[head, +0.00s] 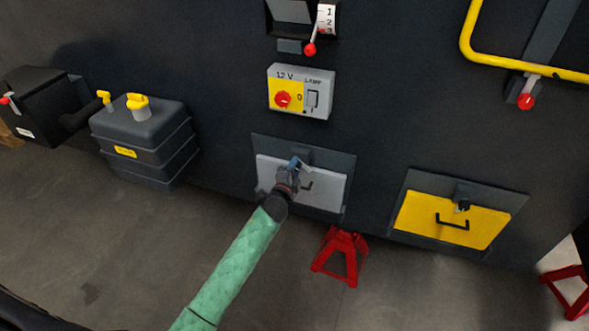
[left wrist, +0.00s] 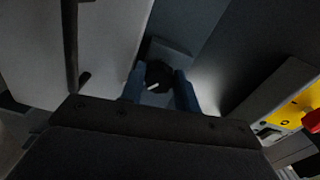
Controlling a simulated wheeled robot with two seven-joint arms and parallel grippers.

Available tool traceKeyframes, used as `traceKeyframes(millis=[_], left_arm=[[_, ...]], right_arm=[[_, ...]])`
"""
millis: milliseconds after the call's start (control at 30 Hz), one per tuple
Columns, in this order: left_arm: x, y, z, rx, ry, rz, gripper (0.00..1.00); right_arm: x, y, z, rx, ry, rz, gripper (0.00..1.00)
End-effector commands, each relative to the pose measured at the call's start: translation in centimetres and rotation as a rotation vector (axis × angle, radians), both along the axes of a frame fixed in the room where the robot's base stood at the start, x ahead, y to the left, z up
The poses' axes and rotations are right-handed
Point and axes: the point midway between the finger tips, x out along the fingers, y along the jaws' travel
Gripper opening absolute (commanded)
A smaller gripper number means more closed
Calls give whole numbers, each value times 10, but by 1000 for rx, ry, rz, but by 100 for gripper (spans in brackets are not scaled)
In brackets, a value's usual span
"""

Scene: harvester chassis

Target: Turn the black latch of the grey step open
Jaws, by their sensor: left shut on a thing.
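The grey step (head: 325,198) is a light grey panel in a dark frame, low on the chassis wall in the head view, with a dark handle. It also shows in the left wrist view (left wrist: 115,40) at the upper left. The black latch (left wrist: 158,76) is a dark round knob with a white mark, at the step's top edge. My left gripper (head: 296,166) is at the top of the step, its blue fingers on both sides of the latch and shut on it. In the head view the gripper hides the latch. My right gripper is not in view.
A yellow step (head: 440,222) with its own black latch and handle is to the right. A 12 V switch box (head: 300,92) is above. A red jack stand (head: 340,257) stands below. A grey tank (head: 145,140) with yellow caps is to the left. The floor in front is clear.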

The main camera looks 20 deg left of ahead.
Motion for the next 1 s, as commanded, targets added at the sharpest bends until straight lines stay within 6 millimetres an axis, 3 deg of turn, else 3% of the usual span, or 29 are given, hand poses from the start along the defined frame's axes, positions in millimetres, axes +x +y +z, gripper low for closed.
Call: traceKeyframes(millis=[500, 1000], left_arm=[[0, 0, -1, -448, 16, 2, 9], [0, 0, -2, -637, 23, 1, 9]], right_arm=[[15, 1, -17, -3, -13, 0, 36], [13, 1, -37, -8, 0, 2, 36]])
